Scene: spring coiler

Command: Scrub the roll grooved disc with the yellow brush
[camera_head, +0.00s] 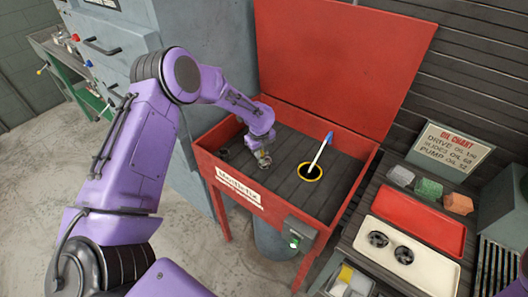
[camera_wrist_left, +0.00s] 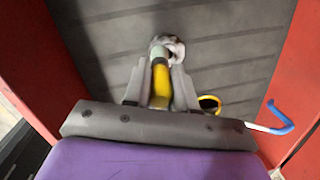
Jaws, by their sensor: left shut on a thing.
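My purple left arm reaches into the red washer basin (camera_head: 345,207). Its gripper (camera_head: 264,158) is low over the ribbed dark floor. In the left wrist view, its fingers (camera_wrist_left: 160,88) are shut on the yellow brush (camera_wrist_left: 161,82), whose pale grey end points away. Just beyond that end is a small grey round piece (camera_wrist_left: 174,47), probably the roll grooved disc. I cannot tell whether brush and disc touch. My right gripper is out of view.
Right of my gripper are a yellow-rimmed drain (camera_head: 311,179) and an upright blue-tipped nozzle (camera_head: 321,151). The raised red lid (camera_head: 345,60) stands behind. At right are a red tray (camera_head: 420,220) and a white tray (camera_head: 430,278) with two dark discs.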

